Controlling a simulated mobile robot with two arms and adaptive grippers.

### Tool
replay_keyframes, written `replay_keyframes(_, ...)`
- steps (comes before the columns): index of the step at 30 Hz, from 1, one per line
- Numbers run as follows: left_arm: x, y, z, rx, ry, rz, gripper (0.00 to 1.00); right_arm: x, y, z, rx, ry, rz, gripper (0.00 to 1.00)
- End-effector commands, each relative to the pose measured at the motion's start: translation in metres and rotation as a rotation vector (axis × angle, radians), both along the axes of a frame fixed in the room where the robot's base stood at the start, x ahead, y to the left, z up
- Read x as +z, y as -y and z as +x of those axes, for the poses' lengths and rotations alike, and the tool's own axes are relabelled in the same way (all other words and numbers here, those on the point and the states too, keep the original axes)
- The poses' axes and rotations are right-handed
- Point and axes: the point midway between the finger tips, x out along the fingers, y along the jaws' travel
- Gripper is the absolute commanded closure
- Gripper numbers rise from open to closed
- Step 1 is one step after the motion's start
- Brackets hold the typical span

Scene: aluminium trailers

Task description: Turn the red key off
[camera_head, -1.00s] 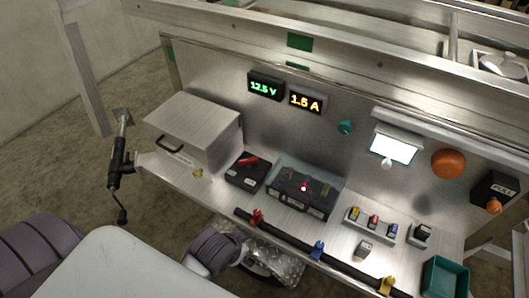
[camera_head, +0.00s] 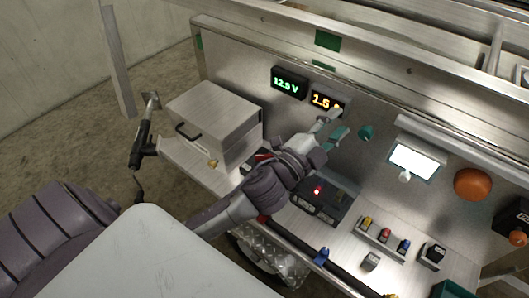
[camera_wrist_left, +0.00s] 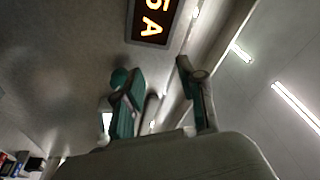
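The red key (camera_head: 262,156) is on a small black box (camera_head: 250,166) just right of the metal case. My left forearm and wrist hide most of this box and part of the key. My left gripper (camera_head: 334,124) is raised above the bench, up and right of the key, in front of the orange display. Its two fingers are apart with nothing between them. In the left wrist view, the open gripper (camera_wrist_left: 163,85) points up past the orange display (camera_wrist_left: 152,18). My right gripper is not in view.
A metal case (camera_head: 213,118) stands at the bench's left end. A black control box (camera_head: 322,207) with a lit red light is right of my left wrist. Small coloured switches (camera_head: 384,232) and a dark rail line the front. A green-lit display (camera_head: 289,83) is on the back panel.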

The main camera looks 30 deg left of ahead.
Motion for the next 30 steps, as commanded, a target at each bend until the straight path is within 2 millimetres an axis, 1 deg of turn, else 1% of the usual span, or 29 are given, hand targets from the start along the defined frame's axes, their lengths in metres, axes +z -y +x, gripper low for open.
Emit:
replay_keyframes(1, 0.027, 0.022, 0.006, -0.093, 0.144, 0.124, 0.60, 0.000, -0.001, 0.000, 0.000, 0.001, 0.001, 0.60)
replay_keyframes(2, 0.038, 0.037, 0.005, -0.155, 0.227, 0.203, 0.60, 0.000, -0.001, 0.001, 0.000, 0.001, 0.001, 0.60)
replay_keyframes(3, 0.050, 0.056, 0.002, -0.239, 0.332, 0.313, 0.60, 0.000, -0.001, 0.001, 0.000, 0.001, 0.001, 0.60)
replay_keyframes(5, 0.057, 0.083, -0.005, -0.368, 0.475, 0.484, 0.60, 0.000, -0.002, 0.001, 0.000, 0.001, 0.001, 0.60)
replay_keyframes(6, 0.055, 0.099, -0.011, -0.457, 0.559, 0.605, 0.60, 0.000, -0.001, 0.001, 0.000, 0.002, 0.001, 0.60)
replay_keyframes(8, 0.044, 0.115, -0.019, -0.594, 0.665, 0.793, 0.60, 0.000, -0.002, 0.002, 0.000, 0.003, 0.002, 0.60)
replay_keyframes(9, 0.031, 0.121, -0.024, -0.688, 0.720, 0.922, 0.60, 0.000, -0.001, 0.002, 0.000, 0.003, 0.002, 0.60)
replay_keyframes(11, 0.006, 0.119, -0.027, -0.832, 0.778, 1.122, 0.60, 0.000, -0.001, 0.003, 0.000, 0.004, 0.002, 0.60)
replay_keyframes(12, -0.012, 0.111, -0.026, -0.929, 0.797, 1.257, 0.60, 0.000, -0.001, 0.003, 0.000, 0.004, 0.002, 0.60)
replay_keyframes(14, -0.040, 0.088, -0.022, -1.079, 0.793, 1.458, 0.60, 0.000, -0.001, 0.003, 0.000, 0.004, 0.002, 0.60)
replay_keyframes(15, -0.056, 0.065, -0.017, -1.179, 0.767, 1.589, 0.60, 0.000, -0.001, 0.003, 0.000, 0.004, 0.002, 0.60)
replay_keyframes(17, -0.076, 0.024, -0.010, -1.326, 0.691, 1.769, 0.60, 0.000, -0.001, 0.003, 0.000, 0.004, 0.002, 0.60)
replay_keyframes(18, -0.084, -0.007, -0.005, -1.417, 0.622, 1.875, 0.60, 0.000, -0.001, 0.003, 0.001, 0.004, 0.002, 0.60)
replay_keyframes(20, -0.089, -0.054, 0.001, -1.537, 0.498, 2.003, 0.60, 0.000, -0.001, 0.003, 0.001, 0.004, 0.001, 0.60)
replay_keyframes(21, -0.089, -0.082, 0.003, -1.607, 0.410, 2.068, 0.60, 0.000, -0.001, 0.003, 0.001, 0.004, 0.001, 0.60)
replay_keyframes(24, -0.081, -0.139, 0.003, -1.735, 0.212, 2.169, 0.60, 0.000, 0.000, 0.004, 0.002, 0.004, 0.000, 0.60)
replay_keyframes(27, -0.074, -0.171, 0.001, -1.806, 0.083, 2.206, 0.60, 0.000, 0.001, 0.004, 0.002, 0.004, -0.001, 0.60)
replay_keyframes(30, -0.073, -0.182, -0.001, -1.833, 0.033, 2.216, 0.60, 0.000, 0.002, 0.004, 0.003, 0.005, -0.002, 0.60)
